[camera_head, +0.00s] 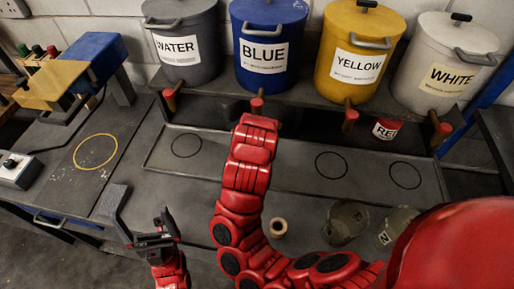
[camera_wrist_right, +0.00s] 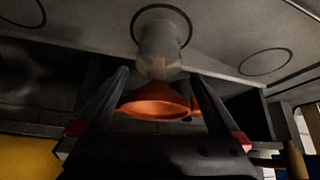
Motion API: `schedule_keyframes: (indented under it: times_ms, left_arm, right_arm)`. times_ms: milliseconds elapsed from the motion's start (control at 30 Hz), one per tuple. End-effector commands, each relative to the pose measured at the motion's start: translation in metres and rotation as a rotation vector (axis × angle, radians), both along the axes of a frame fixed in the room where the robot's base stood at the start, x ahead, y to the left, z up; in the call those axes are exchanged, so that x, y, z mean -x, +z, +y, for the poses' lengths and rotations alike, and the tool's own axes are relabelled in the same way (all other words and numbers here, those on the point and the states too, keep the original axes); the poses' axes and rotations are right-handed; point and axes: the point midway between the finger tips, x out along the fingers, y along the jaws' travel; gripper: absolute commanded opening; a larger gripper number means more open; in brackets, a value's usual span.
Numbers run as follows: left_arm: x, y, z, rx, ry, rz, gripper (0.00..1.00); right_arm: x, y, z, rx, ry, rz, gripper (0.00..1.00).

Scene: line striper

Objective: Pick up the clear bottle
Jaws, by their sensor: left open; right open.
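The clear bottle (camera_wrist_right: 158,52) shows in the right wrist view, on or close to a black ring on the grey surface. An orange funnel-shaped piece (camera_wrist_right: 157,103) is at its near end, wide side toward the camera. My right gripper (camera_wrist_right: 160,79) is open, with one finger on each side of the funnel; I cannot tell whether they touch it. In the head view my right arm reaches up under the shelf, and its gripper and the bottle are hidden. My left gripper (camera_head: 142,206) is open and empty, at the bench's front edge, far from the bottle.
A shelf holds the WATER (camera_head: 181,75), BLUE (camera_head: 264,82), YELLOW (camera_head: 355,75) and WHITE (camera_head: 452,85) pots above a grey tray (camera_head: 290,178) with black rings. A cardboard roll (camera_head: 278,228) and grey cups (camera_head: 346,222) stand in front. A blue and yellow machine (camera_head: 75,72) is at left.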

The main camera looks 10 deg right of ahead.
Motion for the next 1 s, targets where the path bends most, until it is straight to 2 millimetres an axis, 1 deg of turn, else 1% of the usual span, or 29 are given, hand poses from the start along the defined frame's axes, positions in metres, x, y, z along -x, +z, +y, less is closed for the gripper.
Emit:
schedule_keyframes:
  times_ms: [167, 233, 400, 533, 667, 867, 967, 1000]
  left_arm:
    - [0.0, 0.006, 0.0, 0.0, 0.0, 0.001, 1.0]
    - [0.0, 0.011, 0.0, 0.0, 0.0, 0.001, 1.0]
    - [0.0, 0.025, 0.0, 0.0, 0.0, 0.0, 1.0]
    - [0.0, 0.026, 0.0, 0.0, 0.0, 0.001, 1.0]
    - [0.0, 0.027, 0.0, 0.0, 0.0, 0.001, 1.0]
    - [0.0, 0.027, 0.0, 0.0, 0.0, 0.0, 1.0]
    - [0.0, 0.027, 0.0, 0.0, 0.0, 0.001, 1.0]
    - [0.0, 0.027, 0.0, 0.0, 0.0, 0.001, 1.0]
  right_arm:
    - [-0.005, -0.006, -0.001, -0.002, 0.0, 0.001, 1.0]
    - [-0.008, -0.01, -0.003, -0.002, -0.001, 0.0, 1.0]
    - [-0.017, -0.031, -0.007, -0.004, -0.001, 0.003, 1.0]
    - [-0.025, -0.044, -0.008, -0.001, 0.001, 0.001, 1.0]
    - [-0.029, -0.048, -0.008, -0.002, -0.001, -0.005, 1.0]
    - [-0.029, -0.049, -0.008, -0.002, 0.0, -0.007, 1.0]
    - [-0.029, -0.049, -0.008, -0.003, 0.0, -0.006, 0.84]
    - [-0.029, -0.049, -0.008, -0.002, 0.001, -0.006, 0.77]
